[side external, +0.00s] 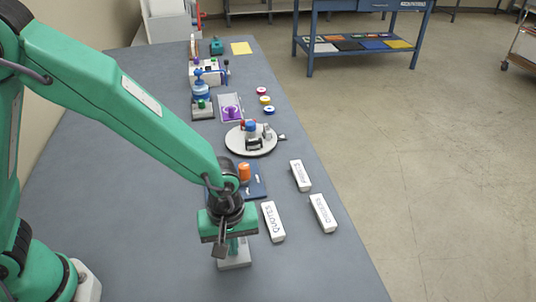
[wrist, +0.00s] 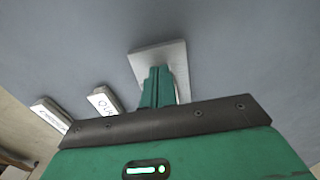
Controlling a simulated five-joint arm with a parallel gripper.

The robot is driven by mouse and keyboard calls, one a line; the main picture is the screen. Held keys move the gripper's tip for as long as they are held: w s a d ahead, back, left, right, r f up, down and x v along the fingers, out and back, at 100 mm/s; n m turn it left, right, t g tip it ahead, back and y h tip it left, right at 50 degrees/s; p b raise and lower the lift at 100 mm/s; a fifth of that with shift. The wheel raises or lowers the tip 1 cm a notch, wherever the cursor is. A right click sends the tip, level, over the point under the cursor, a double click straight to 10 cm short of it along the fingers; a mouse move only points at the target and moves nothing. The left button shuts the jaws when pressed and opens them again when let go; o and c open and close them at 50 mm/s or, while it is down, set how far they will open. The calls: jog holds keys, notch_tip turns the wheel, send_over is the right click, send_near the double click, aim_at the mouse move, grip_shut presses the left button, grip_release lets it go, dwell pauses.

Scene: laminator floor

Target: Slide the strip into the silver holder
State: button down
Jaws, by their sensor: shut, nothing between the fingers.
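A pale grey block (side external: 234,262), which may be the silver holder, lies on the bench under my gripper. It also shows in the wrist view (wrist: 176,57), behind the fingertips. My gripper (side external: 235,254) is shut and empty, pointing down at this block; its green fingers are together in the wrist view (wrist: 158,80). I cannot tell whether the fingertips touch the block. I cannot pick out a separate strip for certain; the fingers cover part of the block.
White labelled bars stand to the right: one reading QUOTES (side external: 273,222), and two others (side external: 323,213) (side external: 300,176). A dark blue plate (side external: 258,182) with an orange-topped item (side external: 244,172) is behind my gripper. A round white turntable (side external: 239,147) is farther back. The bench's front right is clear.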

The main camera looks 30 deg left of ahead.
jog(key=shift+f, duration=0.35)
jog(key=shift+r, duration=0.75)
dwell(0.6)
jog(key=shift+w+a, duration=0.15)
jog(key=shift+w, duration=0.05)
dwell(0.3)
jog(key=shift+w+a, duration=0.7)
jog(key=shift+w+a, duration=0.2)
dwell(0.5)
jog(key=shift+w+a, duration=0.7)
jog(key=shift+w+a, duration=0.2)
dwell(0.4)
jog(key=shift+w+a, duration=0.65)
jog(key=shift+a, duration=0.05)
jog(key=shift+w+a, duration=0.1)
jog(key=shift+w, duration=0.05)
dwell(0.4)
